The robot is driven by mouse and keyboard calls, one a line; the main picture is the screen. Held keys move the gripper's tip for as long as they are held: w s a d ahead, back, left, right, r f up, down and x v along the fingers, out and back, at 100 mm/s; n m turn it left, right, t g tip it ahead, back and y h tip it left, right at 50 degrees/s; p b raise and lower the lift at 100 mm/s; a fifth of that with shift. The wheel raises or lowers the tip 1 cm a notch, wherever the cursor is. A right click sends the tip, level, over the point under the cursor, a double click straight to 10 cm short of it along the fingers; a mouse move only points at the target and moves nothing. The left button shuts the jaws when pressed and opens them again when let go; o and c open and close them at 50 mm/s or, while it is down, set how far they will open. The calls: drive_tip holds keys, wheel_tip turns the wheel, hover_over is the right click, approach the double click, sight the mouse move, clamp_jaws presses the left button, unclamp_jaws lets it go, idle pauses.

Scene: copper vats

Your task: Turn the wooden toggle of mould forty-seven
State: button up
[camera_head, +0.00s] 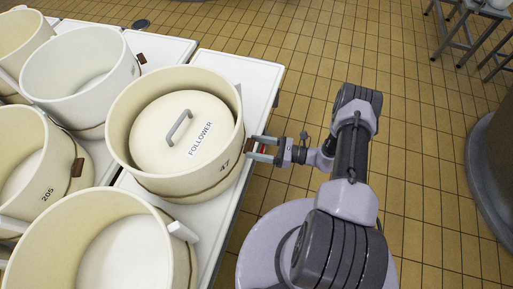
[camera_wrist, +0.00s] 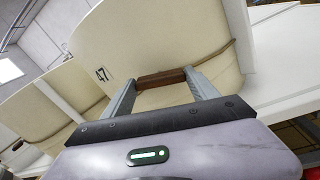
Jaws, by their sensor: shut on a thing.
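Mould forty-seven (camera_head: 130,115) is a round cream tub with a white lid marked FOLLOWER (camera_head: 180,135) inside it. It stands on the white table, and its number 47 also shows on the tub wall (camera_wrist: 130,45) in the wrist view. The brown wooden toggle (camera_wrist: 161,78) lies across the tub's outer wall, between the two grey fingers of my gripper (camera_wrist: 160,90). My gripper also shows at the tub's right side in the head view (camera_head: 251,149). It is shut on the toggle, which looks roughly level in the wrist view.
More cream tubs stand close by: one behind (camera_head: 80,70), one marked 205 (camera_head: 25,165) at left, and one in front (camera_head: 100,245). The white table's edge (camera_head: 262,90) lies beside my gripper. Tiled floor (camera_head: 300,60) is open to the right, with a metal stool (camera_head: 465,40) far off.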

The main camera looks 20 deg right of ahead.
drive_tip(key=shift+m+b, duration=2.25)
drive_tip(key=shift+m, duration=5.05)
drive_tip(key=o, duration=1.4)
drive_tip(key=shift+c, duration=0.2)
drive_tip(key=p+v, duration=0.3)
drive_tip(key=v, duration=1.4)
drive_tip(key=shift+d, duration=0.25)
